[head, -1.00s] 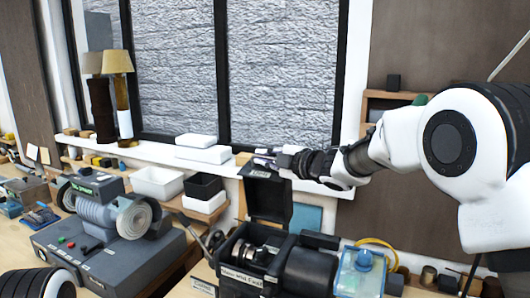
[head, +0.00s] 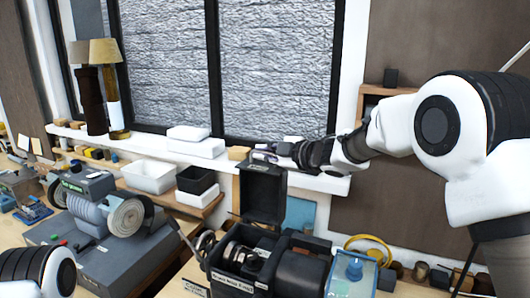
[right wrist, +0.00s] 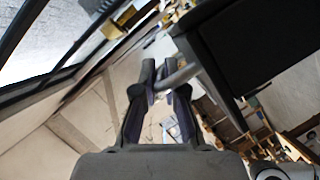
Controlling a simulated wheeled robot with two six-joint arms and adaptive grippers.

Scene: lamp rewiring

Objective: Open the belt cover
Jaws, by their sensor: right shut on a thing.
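The belt cover (head: 262,193) is a black lid standing about upright at the back of the dark open machine housing (head: 236,284), which has a white label on its front. Metal pulley-like parts (head: 243,256) show inside the housing. My right gripper (head: 262,153) is at the cover's top edge in the head view. In the right wrist view its fingers (right wrist: 160,92) are closed on a grey bar-like handle (right wrist: 183,74), which joins the dark cover panel (right wrist: 265,45). The left gripper is out of view; only part of my left arm shows at the lower left.
A bench grinder (head: 100,215) stands to the left. White and black bins (head: 149,176) sit behind it. The window sill (head: 320,182) runs close behind the raised cover. A blue-topped clear container (head: 352,275) stands right of the housing.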

